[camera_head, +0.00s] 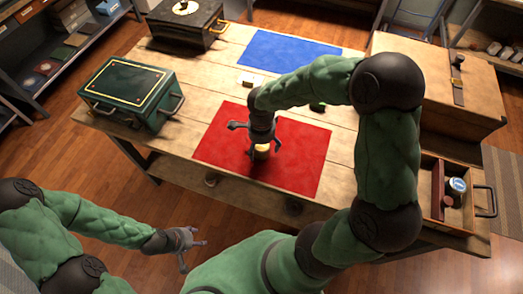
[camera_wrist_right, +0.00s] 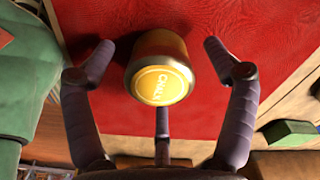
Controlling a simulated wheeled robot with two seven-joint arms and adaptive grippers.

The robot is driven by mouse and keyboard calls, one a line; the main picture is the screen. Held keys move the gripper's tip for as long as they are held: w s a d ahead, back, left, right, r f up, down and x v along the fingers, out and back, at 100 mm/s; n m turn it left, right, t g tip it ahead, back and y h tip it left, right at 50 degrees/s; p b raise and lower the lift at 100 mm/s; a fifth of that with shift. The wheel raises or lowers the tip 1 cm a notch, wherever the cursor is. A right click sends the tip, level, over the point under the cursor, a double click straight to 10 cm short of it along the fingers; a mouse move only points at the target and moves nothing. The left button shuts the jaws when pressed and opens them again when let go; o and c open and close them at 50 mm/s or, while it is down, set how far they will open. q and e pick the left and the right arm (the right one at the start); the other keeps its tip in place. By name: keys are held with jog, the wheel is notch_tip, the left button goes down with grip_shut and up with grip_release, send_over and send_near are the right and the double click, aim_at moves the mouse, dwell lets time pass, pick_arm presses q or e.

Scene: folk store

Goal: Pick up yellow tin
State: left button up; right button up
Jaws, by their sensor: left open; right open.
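I see gaps between the fingers and the tin. My left gripper (camera_head: 192,252) is open and empty, off the table's near edge at lower left.
A green metal box (camera_head: 128,95) stands at the table's left, and a dark chest (camera_head: 186,24) at the back left. A blue mat (camera_head: 290,50) lies at the back. A tan chest (camera_head: 437,80) and a wooden tray (camera_head: 432,170) with a tin are at the right.

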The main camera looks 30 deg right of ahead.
jog(key=shift+f, duration=0.7)
jog(key=c, duration=1.3)
jog(key=shift+r, duration=0.1)
